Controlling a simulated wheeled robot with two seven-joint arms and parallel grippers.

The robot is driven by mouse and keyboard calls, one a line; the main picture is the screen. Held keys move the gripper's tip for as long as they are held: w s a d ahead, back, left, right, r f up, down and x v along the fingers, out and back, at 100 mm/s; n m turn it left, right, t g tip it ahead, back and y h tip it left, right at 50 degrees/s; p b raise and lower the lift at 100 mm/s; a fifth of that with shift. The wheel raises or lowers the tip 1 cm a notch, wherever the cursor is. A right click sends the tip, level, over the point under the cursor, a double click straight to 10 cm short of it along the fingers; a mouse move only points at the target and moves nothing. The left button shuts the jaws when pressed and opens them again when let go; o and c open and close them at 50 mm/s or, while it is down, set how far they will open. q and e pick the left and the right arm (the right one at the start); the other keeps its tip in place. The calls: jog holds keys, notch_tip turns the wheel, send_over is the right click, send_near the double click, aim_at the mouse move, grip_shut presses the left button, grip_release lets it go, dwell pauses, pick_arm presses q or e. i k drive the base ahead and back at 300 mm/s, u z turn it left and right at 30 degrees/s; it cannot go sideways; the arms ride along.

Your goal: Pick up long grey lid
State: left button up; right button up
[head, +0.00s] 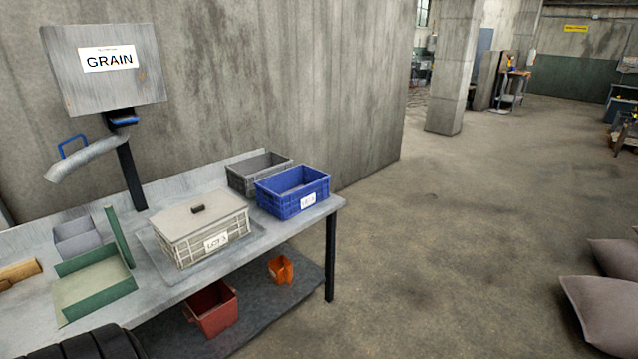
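A flat grey lid (185,225) with a small dark knob on top lies on a pale crate (200,247) labelled LOT 3. The crate stands on a grey plate (262,233) on the metal table. The lid covers the crate, so its inside is hidden. Neither of my grippers can be made out in the head view. A dark ribbed shape shows at the lower left edge, and I cannot tell what it is.
A blue crate (292,203) and a grey crate (244,178) stand right of and behind the lidded crate. A green tray (88,298) and grey bin (72,243) stand left. A red bin (216,316) and orange scoop (281,270) sit below. Open floor (450,260) lies right.

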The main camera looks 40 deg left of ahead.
aim_at(175, 225)
jog(key=z, duration=0.05)
jog(key=i, duration=1.9)
jog(key=u, duration=0.95)
jog(key=i, duration=1)
jog(key=u, duration=1.45)
jog(key=i, duration=0.6)
jog(key=u, duration=0.45)
